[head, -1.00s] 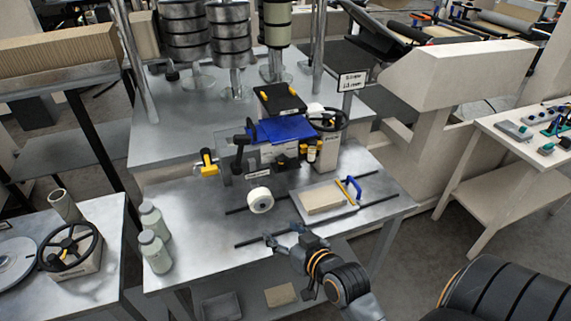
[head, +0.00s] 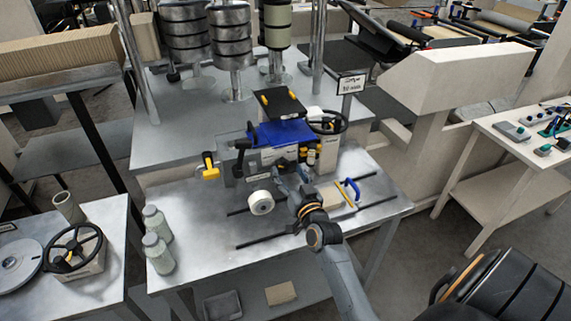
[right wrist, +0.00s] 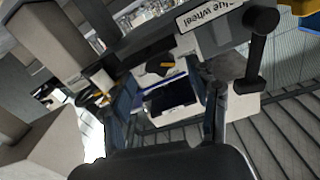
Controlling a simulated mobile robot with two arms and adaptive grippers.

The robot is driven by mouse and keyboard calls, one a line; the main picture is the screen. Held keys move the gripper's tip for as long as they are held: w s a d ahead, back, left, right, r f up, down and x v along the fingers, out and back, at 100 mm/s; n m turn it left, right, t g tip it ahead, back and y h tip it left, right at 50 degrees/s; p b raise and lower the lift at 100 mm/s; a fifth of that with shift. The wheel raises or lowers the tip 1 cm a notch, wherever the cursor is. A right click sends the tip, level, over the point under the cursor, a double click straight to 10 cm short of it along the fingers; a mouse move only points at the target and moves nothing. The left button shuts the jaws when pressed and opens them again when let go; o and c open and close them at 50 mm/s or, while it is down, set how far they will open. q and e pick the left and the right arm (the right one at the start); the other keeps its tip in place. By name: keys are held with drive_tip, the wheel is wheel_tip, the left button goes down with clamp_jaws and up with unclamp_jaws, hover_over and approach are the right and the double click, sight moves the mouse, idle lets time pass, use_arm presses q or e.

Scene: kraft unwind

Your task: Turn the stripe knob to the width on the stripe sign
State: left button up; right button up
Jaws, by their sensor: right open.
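The stripe sign (head: 351,84) is a small white plate with a black edge on a post behind the table; its lettering is too small to read surely. The machine (head: 282,132) with a blue cover stands at the back of the metal table. I cannot tell surely which of its fittings is the stripe knob. My right gripper (head: 284,174) is at the machine's front, pointing toward it. In the right wrist view its fingers (right wrist: 170,95) are apart and empty, below a "Glue wheel" label (right wrist: 208,14) and beside a black crank (right wrist: 256,48). My left gripper is out of view.
A white roll (head: 260,202) lies left of my right arm. A board (head: 330,196) and a blue handle (head: 351,187) lie to its right. Two pale bottles (head: 157,238) stand at the left edge.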

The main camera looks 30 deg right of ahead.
sight(283, 165)
drive_tip(key=shift+x, duration=1.45)
drive_tip(key=shift+c, duration=0.3)
drive_tip(key=c, duration=1.1)
